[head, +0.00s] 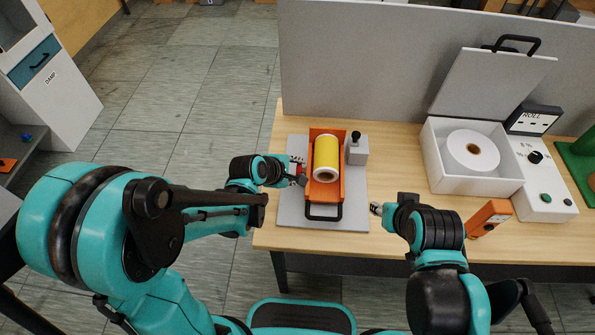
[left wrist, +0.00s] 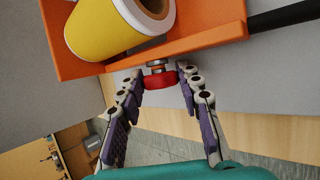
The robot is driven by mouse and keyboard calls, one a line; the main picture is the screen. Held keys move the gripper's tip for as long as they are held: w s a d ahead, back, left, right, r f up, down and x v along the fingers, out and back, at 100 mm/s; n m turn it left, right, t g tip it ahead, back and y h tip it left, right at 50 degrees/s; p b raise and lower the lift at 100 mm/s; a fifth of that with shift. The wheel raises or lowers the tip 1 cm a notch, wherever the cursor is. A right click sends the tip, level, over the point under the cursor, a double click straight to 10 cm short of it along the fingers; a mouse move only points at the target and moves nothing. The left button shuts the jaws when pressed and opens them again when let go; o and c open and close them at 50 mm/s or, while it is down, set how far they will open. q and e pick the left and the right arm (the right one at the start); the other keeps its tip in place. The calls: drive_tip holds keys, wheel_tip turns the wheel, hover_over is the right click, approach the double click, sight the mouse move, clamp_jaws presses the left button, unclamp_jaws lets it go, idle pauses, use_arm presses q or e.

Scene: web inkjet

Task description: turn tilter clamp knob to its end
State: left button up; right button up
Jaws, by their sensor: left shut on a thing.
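The tilter is an orange cradle (head: 325,194) with a black handle, on a grey base plate (head: 291,211) on the table. A yellow roll (head: 326,150) with a white core lies in it. The red clamp knob (left wrist: 160,79) sits on a short metal shaft at the cradle's side in the left wrist view. My left gripper (head: 298,173) is at the cradle's left side, its two fingers closed on either side of the knob. In the head view the fingers largely hide the knob. My right gripper (head: 376,208) is apart, right of the base plate; its jaws are too small to read.
A grey block with a black knob (head: 356,146) stands right of the cradle. An open white box (head: 449,183) with a white roll, a control box (head: 545,200) and an orange device (head: 489,217) are to the right. A grey panel (head: 380,60) borders the table's back.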

idle(0.4)
use_arm(q)
drive_tip(key=o, duration=1.2)
drive_tip(key=shift+c, duration=0.2)
drive_tip(key=v, duration=1.2)
drive_tip(key=shift+s+f, duration=0.1)
drive_tip(key=shift+s, duration=0.05)
